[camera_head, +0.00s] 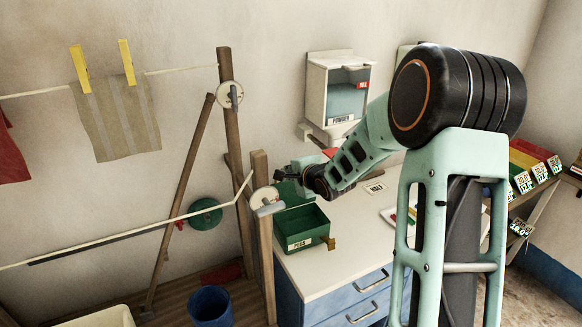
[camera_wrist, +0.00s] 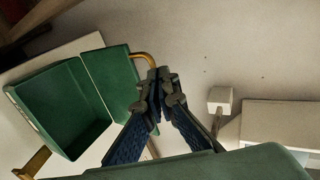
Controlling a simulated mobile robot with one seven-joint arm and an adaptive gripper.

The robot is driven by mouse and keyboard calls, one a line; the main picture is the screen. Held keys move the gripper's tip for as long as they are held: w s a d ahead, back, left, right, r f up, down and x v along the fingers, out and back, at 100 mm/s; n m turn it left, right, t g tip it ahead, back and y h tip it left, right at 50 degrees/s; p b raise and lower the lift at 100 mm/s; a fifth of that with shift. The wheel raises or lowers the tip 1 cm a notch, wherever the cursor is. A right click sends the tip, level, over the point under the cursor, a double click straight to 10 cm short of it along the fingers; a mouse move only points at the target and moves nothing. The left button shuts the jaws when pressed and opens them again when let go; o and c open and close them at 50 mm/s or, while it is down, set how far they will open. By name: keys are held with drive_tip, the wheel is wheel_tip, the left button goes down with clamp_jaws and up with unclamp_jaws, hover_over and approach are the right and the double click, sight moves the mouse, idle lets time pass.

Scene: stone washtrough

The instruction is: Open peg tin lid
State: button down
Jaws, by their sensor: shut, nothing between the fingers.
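The green peg tin (camera_head: 306,240), labelled PEGS, stands on the white worktop near its left end. Its lid (camera_head: 290,194) is up at the back edge, and the inside looks empty. In the wrist view the open tin (camera_wrist: 62,112) is at the left and its lid (camera_wrist: 106,84) leans away from it. A brass tab (camera_head: 331,243) shows on the tin's right side. My gripper (camera_head: 281,175) is just above and behind the lid. In the wrist view my gripper (camera_wrist: 160,78) is shut and empty, beside the lid's brass handle (camera_wrist: 143,57); I cannot tell whether they touch.
A wooden post (camera_head: 263,230) with a clothesline pulley stands close left of the tin. A white wall box (camera_head: 337,88) hangs behind. A labelled card (camera_head: 374,188) and a tray (camera_head: 401,216) lie to the right on the worktop. A blue bucket (camera_head: 210,306) stands below left.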

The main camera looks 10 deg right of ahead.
drive_tip(key=shift+w+a+r+p, duration=0.1)
drive_tip(key=shift+w+a+p, duration=0.15)
drive_tip(key=shift+w, duration=0.65)
drive_tip(key=shift+w+a+r+p, duration=0.1)
drive_tip(key=shift+w+a+p, duration=0.1)
drive_tip(key=shift+w, duration=0.65)
drive_tip(key=shift+r+p, duration=0.8)
drive_tip(key=shift+r, duration=0.1)
